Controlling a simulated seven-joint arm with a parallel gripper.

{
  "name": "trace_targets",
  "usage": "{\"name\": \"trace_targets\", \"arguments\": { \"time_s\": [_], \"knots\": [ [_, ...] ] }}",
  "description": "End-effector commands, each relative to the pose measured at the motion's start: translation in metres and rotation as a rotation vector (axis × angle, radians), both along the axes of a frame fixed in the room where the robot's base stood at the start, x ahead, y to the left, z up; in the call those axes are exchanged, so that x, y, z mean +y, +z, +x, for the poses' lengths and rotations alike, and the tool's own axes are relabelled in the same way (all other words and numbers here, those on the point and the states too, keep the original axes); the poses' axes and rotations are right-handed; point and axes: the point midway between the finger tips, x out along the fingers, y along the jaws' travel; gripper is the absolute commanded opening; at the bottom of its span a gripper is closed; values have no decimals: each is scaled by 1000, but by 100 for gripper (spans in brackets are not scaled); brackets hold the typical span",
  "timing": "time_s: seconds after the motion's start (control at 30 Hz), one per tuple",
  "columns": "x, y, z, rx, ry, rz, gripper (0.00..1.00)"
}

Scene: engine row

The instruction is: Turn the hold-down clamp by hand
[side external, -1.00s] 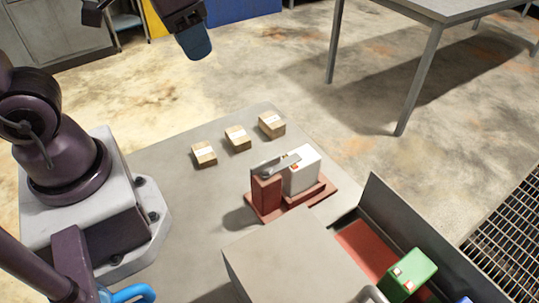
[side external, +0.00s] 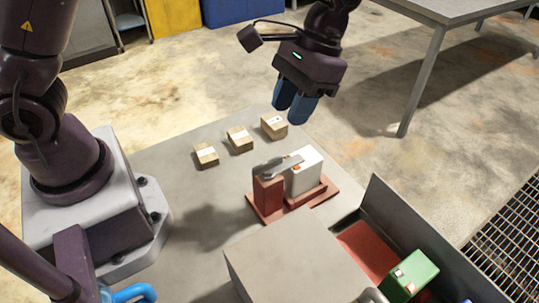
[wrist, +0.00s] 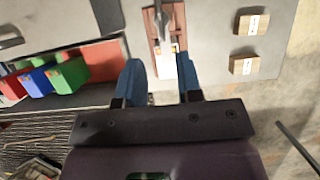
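The hold-down clamp is a grey metal bar (side external: 277,167) on top of a red-brown post (side external: 268,196). Its end reaches over a white block (side external: 305,170) with a small orange-red mark. Both stand on a red-brown base plate (side external: 325,193). My gripper (side external: 293,111), with blue fingers, hangs above and behind the clamp, apart from it. In the wrist view the fingers (wrist: 158,68) are spread and empty, with the white block (wrist: 165,65) seen between them. The clamp bar (wrist: 161,15) shows there near the top edge.
Three small cardboard boxes (side external: 239,139) stand in a row on the grey table, behind and left of the clamp. A large grey box (side external: 290,255) stands in front. A tray with a red floor (side external: 362,243) holds a green block (side external: 408,275) at the right.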

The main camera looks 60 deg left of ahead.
Motion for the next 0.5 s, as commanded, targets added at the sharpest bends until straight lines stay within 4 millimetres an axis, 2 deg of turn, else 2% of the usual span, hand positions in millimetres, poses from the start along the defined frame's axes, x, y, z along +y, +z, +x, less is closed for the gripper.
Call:
{"name": "trace_targets", "arguments": {
  "time_s": [0.3, 0.5],
  "knots": [
    [0, -62, -27, 5, -3, 1, 33],
    [0, -88, -37, 2, -2, 0, 33]
  ]
}}
